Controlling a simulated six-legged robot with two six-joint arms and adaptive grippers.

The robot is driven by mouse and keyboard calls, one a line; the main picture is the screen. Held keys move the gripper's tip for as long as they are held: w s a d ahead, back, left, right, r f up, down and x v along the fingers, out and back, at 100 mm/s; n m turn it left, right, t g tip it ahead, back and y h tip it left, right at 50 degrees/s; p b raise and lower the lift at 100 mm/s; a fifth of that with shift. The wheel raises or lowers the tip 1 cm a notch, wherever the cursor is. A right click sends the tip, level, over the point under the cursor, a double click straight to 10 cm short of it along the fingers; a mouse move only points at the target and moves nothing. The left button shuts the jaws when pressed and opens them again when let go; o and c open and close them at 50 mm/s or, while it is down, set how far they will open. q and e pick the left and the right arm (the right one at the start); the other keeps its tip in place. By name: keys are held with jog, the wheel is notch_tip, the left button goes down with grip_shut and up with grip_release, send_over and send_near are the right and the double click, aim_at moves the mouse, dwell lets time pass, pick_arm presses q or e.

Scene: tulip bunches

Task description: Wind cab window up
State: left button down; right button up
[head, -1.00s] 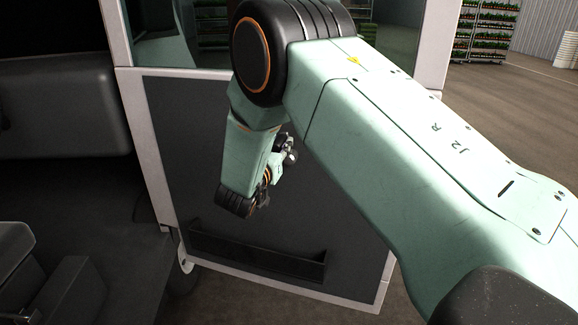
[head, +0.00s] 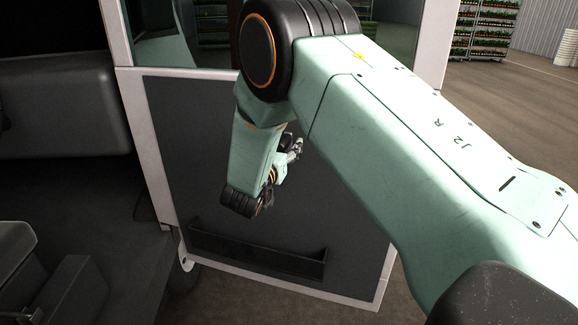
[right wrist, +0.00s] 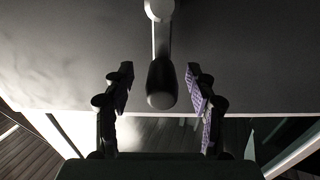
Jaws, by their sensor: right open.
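The cab door (head: 170,150) stands open, with a dark grey panel in a white frame. Its window glass (head: 165,45) shows above the panel, partly behind my right arm. My right gripper (head: 293,150) is small in the head view, in front of the panel and partly hidden by my arm. In the right wrist view the window crank (right wrist: 162,40) hangs from a pale round hub, and its dark knob (right wrist: 161,85) points towards the camera. My right gripper's purple-padded fingers (right wrist: 159,88) are open on both sides of the knob, with gaps visible. My left gripper is not in view.
A black door pocket (head: 255,250) juts from the lower panel. A dark seat (head: 60,110) and cab interior lie to the left. Plant racks (head: 480,30) and pale stacked pots (head: 567,45) stand far back on open floor.

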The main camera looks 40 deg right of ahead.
jog(key=shift+a, duration=0.25)
jog(key=p+v, duration=0.2)
jog(key=v, duration=0.4)
jog(key=shift+s+a, duration=0.15)
jog(key=shift+s, duration=0.2)
